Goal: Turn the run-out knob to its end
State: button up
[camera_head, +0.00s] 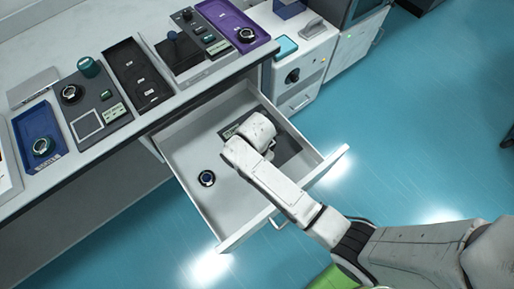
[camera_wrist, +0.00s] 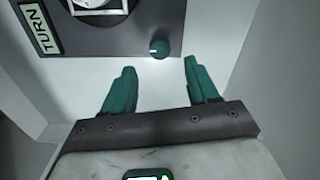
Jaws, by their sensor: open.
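A dark panel (camera_wrist: 120,38) lies inside the open drawer, with a "TURN" label (camera_wrist: 45,28) at its left end in the wrist view. A small teal knob (camera_wrist: 160,47) with a pale mark sits near the panel's edge. I cannot tell whether this is the run-out knob. My gripper (camera_wrist: 160,66) is open and empty, its two teal fingers apart. The small knob shows between and just beyond the fingertips, with no contact visible. A larger round fitting (camera_wrist: 100,4) is cut off at the top. In the head view my arm hides the fingers; part of the panel (camera_head: 288,147) shows.
The drawer (camera_head: 185,150) is pulled out under the worktop, its walls close around my gripper. A round dark piece (camera_head: 207,178) lies on its floor at the left. Trays and knob panels (camera_head: 97,108) line the worktop. Blue floor (camera_head: 420,130) is clear at the right.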

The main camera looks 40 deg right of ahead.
notch_tip(320, 180, down, 7)
jog(key=shift+r+b, duration=0.1)
jog(key=shift+b, duration=0.4)
jog(key=shift+c, duration=0.2)
jog(key=c, duration=1)
